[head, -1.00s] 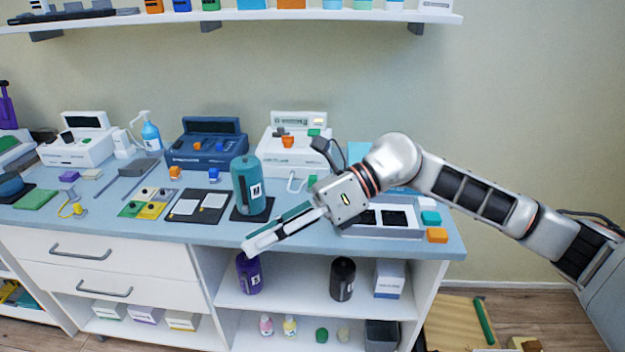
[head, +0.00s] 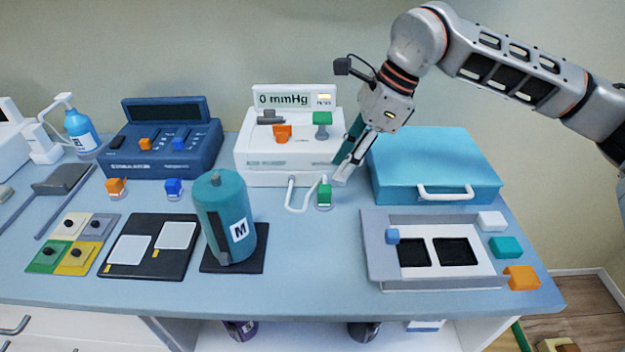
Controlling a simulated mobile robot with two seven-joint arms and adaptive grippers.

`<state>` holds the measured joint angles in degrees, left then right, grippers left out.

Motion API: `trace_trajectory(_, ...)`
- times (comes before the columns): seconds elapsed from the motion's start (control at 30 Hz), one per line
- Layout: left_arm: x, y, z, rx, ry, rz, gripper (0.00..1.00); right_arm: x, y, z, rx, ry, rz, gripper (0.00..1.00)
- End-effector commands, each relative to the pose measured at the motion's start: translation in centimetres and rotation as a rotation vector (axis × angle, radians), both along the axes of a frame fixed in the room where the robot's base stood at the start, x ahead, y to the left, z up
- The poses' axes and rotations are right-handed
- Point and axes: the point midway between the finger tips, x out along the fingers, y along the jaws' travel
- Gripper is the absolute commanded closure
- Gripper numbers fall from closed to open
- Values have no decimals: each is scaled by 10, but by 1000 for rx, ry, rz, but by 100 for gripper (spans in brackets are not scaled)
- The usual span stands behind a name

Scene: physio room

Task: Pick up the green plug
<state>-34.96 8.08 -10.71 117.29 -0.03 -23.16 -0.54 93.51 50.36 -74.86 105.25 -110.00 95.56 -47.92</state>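A small green plug (head: 324,194) stands on the blue worktop in front of the white pressure unit (head: 288,148), beside a looped white hose (head: 293,196). Another green piece (head: 322,119) sits on top of that unit, next to an orange one. My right gripper (head: 339,172) points down and left, just behind and to the right of the green plug on the worktop. Its fingers look apart with nothing between them, and they do not appear to touch the plug. My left gripper is not in view.
A teal case (head: 434,158) stands close on the right of the gripper. A teal cuff roll (head: 226,222) on a black mat stands left of the plug. A grey-white tray (head: 376,268) lies in front right. The worktop just in front of the plug is clear.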

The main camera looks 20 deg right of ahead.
Motion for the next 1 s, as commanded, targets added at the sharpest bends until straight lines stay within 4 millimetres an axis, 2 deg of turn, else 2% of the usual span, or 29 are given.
trace_trajectory(0.13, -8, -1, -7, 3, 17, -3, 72, 1, 1, -8, 0, 4, 1, 72)
trace_trajectory(0.47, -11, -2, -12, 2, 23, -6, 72, 3, 14, -32, 1, 2, 2, 72)
trace_trajectory(0.8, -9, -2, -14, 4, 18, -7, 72, 5, 34, -72, 2, 6, 2, 72)
trace_trajectory(1.0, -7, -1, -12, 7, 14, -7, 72, 6, 35, -73, 2, 2, 0, 72)
